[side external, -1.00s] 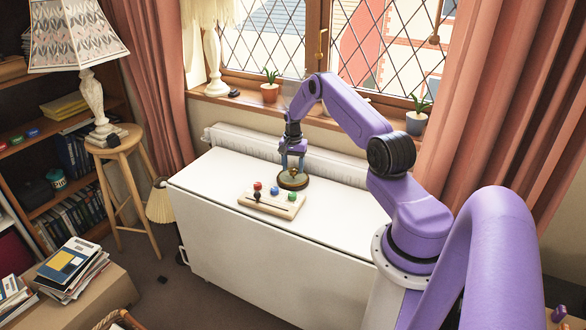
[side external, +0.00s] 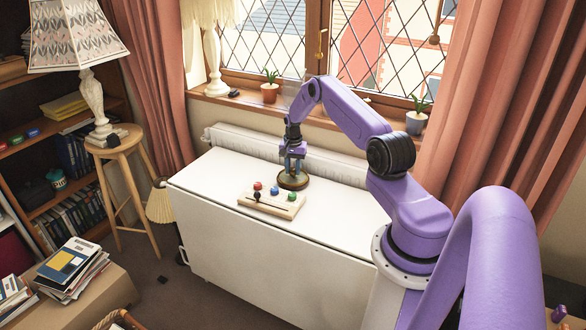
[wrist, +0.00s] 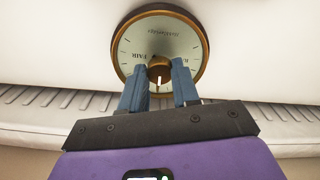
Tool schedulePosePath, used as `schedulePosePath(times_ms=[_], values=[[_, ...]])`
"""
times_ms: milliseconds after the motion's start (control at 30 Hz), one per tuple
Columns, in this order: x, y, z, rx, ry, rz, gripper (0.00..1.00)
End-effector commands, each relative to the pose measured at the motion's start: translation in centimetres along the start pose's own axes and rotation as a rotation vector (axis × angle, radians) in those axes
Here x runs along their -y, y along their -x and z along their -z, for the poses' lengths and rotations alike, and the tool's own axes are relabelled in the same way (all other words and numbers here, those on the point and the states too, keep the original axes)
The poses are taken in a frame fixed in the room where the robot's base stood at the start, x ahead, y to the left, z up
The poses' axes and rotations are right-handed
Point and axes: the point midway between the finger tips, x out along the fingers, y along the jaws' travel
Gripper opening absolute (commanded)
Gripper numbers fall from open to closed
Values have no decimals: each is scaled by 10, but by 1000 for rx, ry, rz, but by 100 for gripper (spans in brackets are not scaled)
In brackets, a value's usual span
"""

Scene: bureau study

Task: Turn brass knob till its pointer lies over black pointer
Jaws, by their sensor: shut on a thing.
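The round dial (side external: 293,183) lies face up on the white cabinet, near its back edge. In the wrist view the dial (wrist: 160,33) has a pale face, printed lettering and a brass-brown rim. The brass knob (wrist: 159,65) is at its centre. A thin pale pointer (wrist: 159,81) runs from the knob toward my gripper. A small dark mark shows at the knob's upper left; I cannot tell whether it is the black pointer. My gripper (side external: 293,171) points down over the dial, its two blue fingers on either side of the knob, shut on it.
A pale board (side external: 272,204) with red, blue, green and black knobs lies just in front of the dial. A white radiator (side external: 240,141) runs behind the white cabinet (side external: 222,172). The cabinet top is clear to the left and right.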

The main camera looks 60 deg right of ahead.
Motion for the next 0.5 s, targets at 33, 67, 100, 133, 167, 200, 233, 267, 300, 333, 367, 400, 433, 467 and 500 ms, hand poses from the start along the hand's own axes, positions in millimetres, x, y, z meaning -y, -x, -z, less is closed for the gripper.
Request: schedulePosePath(times_ms=[33,67,100,133,167,200,233,267,300,333,367,400,433,467,500], values=[[0,0,-1,2,17,-1,0],[0,0,-1,2,32,-1,0],[0,0,-1,2,52,-2,0],[0,0,0,2,70,-2,0],[0,0,0,2,89,-2,0],[0,0,0,2,118,-2,0],[0,0,0,2,141,-2,0],[0,0,0,2,165,-2,0],[0,0,-1,2,199,-2,0],[0,0,-1,2,226,-2,0],[0,0,-1,2,254,-2,0],[0,0,-1,2,290,-2,0],[0,0,0,2,318,-2,0],[0,0,-1,3,346,-2,0],[0,0,-1,3,383,-2,0]])
